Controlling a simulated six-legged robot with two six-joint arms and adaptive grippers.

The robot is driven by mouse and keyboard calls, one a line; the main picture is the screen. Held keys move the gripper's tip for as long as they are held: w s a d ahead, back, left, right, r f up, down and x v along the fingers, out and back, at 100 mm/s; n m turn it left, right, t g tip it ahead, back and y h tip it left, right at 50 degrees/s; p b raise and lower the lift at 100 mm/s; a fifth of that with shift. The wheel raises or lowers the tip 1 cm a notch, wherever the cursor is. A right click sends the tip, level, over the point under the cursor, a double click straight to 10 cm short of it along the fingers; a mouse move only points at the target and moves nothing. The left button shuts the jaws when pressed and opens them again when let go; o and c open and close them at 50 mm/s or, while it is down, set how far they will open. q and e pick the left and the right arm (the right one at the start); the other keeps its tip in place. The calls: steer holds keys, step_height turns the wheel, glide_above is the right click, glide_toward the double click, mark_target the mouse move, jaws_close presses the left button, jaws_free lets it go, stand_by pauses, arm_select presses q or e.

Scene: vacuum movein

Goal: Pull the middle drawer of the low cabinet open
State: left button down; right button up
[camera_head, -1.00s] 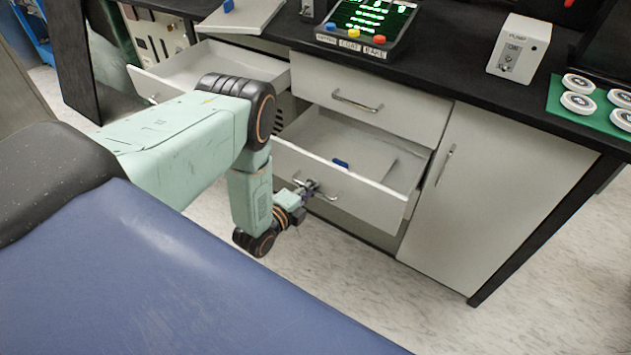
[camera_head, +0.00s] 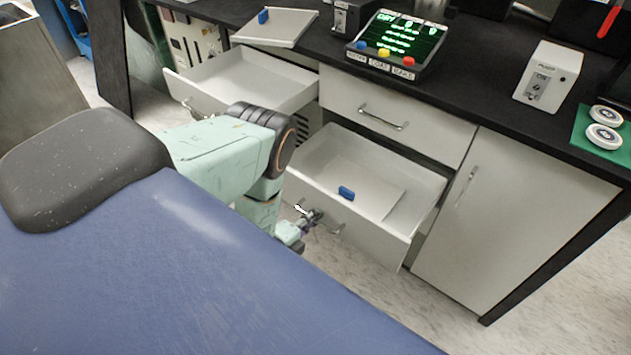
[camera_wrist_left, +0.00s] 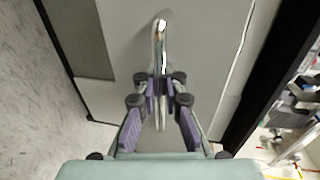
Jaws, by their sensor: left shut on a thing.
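The open drawer (camera_head: 387,231) sticks out of the low cabinet below a closed drawer front (camera_head: 396,116). Inside it are a pale flat panel and a small blue block (camera_head: 346,192). My left gripper (camera_head: 314,215) is at the front of this drawer, shut on its metal bar handle (camera_head: 338,229). In the left wrist view, my left gripper (camera_wrist_left: 160,88) has its purple-padded fingers on either side of the shiny handle (camera_wrist_left: 160,45). The far end of the handle shows beyond the fingertips. My right gripper is not in view.
Another drawer (camera_head: 245,80) stands open at the left. A cabinet door (camera_head: 500,215) is shut at the right. The black counter holds a display box (camera_head: 400,40), a white pump box (camera_head: 548,75) and a tilted tray (camera_head: 275,27).

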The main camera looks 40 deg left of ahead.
arm_select(q)
steer(key=shift+w+r, duration=0.1)
steer(key=c, duration=1.7)
jaws_free()
steer(key=shift+v, duration=4.15)
